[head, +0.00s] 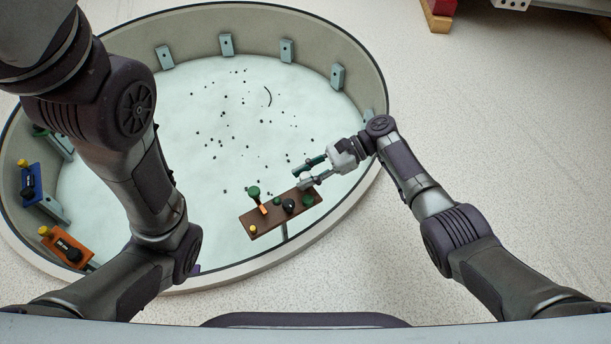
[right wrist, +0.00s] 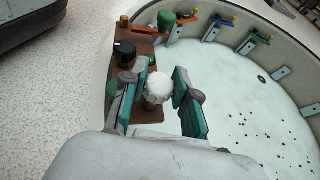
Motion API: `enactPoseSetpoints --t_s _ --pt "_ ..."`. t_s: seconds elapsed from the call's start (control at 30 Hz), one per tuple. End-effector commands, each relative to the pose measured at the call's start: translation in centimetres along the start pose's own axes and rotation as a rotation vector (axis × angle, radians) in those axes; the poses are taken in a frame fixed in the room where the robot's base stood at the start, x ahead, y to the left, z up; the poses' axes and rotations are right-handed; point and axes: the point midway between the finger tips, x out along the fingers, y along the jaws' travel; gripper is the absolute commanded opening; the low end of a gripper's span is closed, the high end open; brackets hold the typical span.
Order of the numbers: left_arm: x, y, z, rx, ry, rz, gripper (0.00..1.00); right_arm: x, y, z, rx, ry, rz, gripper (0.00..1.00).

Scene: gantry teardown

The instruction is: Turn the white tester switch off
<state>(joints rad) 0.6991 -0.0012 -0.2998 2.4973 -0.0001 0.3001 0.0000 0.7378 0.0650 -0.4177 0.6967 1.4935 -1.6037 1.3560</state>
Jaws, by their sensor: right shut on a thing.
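The white tester switch (right wrist: 158,86) shows in the right wrist view as a round white knob near the end of a brown panel (right wrist: 150,114). My right gripper (right wrist: 155,98) has its two green-padded fingers on either side of this knob and is shut on it. In the head view the brown panel (head: 263,222) stands inside the round tub, with my right gripper (head: 308,173) at its right end. The white knob cannot be made out there. My left arm crosses the left of the head view, and its gripper is out of view.
The panel also carries a black knob (head: 289,205), a green-topped lever (head: 254,192) and a yellow button (head: 253,229). Orange (head: 66,247) and blue (head: 32,184) boxes sit on the left of the tub wall (head: 345,50). Dark specks dot the pale tub floor.

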Motion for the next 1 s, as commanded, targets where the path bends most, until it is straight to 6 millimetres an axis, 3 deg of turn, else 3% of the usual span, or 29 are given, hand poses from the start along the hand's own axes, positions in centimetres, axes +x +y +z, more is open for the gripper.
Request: enactPoseSetpoints --t_s 0.27,0.3,0.43,0.77,0.87,1.0 --pt "0.0 0.0 -0.3 0.001 0.005 0.003 0.00 0.1 0.1 -0.1 0.001 0.002 0.005 0.00" --pt "0.0 0.0 -0.3 0.001 0.005 0.003 0.00 0.1 0.1 -0.1 0.002 0.002 0.005 0.32" --pt "0.1 0.0 -0.3 0.001 0.005 0.003 0.00 0.1 0.1 -0.1 0.001 0.002 0.004 0.54" --pt "0.0 0.0 0.0 0.000 0.000 -0.001 0.00 -0.1 0.0 -0.1 0.000 0.001 0.001 0.55" --pt "0.0 0.0 -0.1 0.000 0.001 0.000 0.00 -0.9 0.0 -0.1 0.001 0.002 0.000 0.55" --pt "0.0 0.0 -0.1 0.000 0.002 0.000 0.00 -3.4 -0.1 -0.1 0.000 0.003 -0.003 0.55"
